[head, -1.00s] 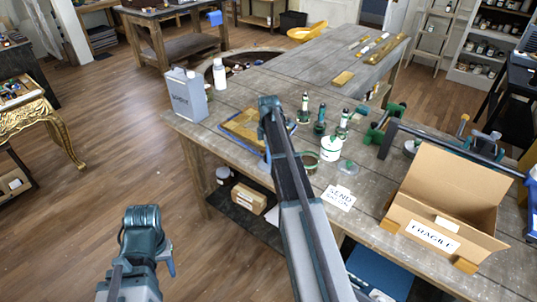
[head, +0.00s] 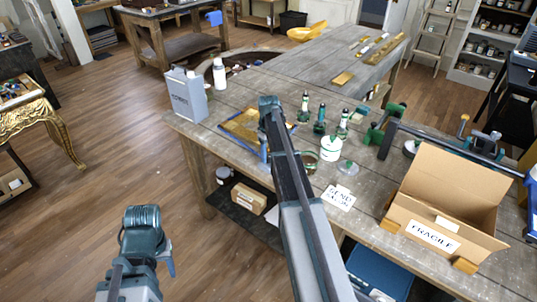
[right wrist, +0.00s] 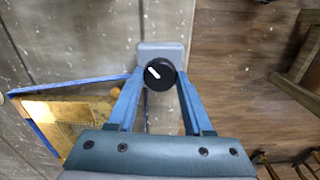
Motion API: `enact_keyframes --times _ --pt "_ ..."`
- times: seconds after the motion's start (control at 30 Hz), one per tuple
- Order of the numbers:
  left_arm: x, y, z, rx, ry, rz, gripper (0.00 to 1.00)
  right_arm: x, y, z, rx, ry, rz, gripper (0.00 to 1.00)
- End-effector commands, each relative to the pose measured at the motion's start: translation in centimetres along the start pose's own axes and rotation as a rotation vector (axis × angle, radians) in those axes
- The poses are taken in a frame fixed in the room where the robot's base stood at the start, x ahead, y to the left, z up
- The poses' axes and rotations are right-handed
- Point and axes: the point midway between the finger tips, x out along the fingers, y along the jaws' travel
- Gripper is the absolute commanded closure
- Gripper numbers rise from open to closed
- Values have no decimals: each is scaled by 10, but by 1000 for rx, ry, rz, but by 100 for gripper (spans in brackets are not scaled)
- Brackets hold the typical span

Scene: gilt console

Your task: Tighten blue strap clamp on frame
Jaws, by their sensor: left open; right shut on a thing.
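The gilt frame (head: 240,124) lies flat on the workbench, partly behind my right arm in the head view. The blue strap (right wrist: 75,86) runs along the edges of the frame in the right wrist view. A round black knob (right wrist: 160,74) with a white mark sits on a grey clamp body (right wrist: 160,49) beside the frame's corner. My right gripper (right wrist: 160,82) is shut on the knob, one blue finger on each side. In the head view, my right gripper (head: 263,150) is mostly hidden by its wrist. My left gripper (head: 168,265) is open and empty over the floor.
A grey can (head: 187,98) and a white bottle (head: 219,74) stand left of the frame. Small bottles and a white jar (head: 331,147) stand to the right. An open cardboard box (head: 440,215) is at the right. The floor around my left arm is clear.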

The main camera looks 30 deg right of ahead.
Motion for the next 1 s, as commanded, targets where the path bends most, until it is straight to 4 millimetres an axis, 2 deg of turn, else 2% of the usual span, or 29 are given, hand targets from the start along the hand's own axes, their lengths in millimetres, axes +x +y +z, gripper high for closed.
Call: enact_keyframes --times 0.5,1.0 --pt "0 0 0 0 0 0 50 0 0 0 400 0 0 100" --pt "0 0 0 0 0 0 50 0 0 0 535 0 0 100"
